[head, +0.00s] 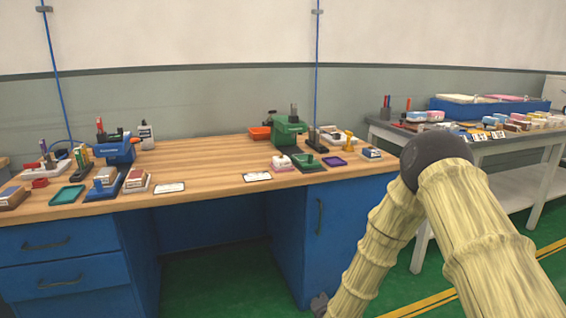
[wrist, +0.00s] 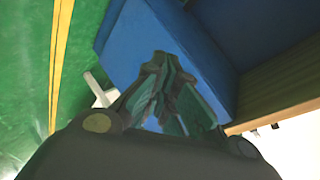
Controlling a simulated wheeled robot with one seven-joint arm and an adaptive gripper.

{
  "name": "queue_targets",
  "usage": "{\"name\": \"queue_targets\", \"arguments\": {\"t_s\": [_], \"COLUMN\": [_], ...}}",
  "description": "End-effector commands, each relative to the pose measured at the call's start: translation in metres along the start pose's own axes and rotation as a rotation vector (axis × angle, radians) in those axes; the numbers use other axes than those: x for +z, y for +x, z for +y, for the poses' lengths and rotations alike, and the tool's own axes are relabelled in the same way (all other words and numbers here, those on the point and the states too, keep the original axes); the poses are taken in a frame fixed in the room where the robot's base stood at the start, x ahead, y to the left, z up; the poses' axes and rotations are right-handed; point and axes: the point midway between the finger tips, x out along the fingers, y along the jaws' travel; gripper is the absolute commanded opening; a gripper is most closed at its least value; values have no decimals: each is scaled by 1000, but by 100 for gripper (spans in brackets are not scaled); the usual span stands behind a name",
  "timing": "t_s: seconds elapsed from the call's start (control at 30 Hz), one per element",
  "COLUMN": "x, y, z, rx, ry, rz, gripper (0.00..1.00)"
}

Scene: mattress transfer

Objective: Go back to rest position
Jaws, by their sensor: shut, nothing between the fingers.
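My arm, in a pale ribbed sleeve with a dark elbow joint, is bent at the right of the head view. My gripper (head: 319,302) shows only as a dark bit at the bottom edge, low in front of the blue cabinet (head: 318,235) of the workbench. In the wrist view my gripper (wrist: 160,62) has its dark fingers together and holds nothing. It points toward the blue cabinet side (wrist: 170,40); I cannot tell the exact gap.
The wooden workbench (head: 215,165) carries a blue machine (head: 116,150), a green machine (head: 287,129) and several small blocks and trays. A grey table (head: 480,150) with a blue tray (head: 490,108) stands at the right. Green floor (head: 215,280) is clear in front.

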Motion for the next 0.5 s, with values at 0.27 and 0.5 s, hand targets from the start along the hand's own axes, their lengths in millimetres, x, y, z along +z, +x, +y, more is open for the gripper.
{"name": "queue_targets", "arguments": {"t_s": [0.27, 0.5], "x": [57, 91], "y": [-68, -153], "z": [139, 244], "rx": [213, 368], "ry": [-292, -523], "rz": [-221, -448], "gripper": [0, 0]}}
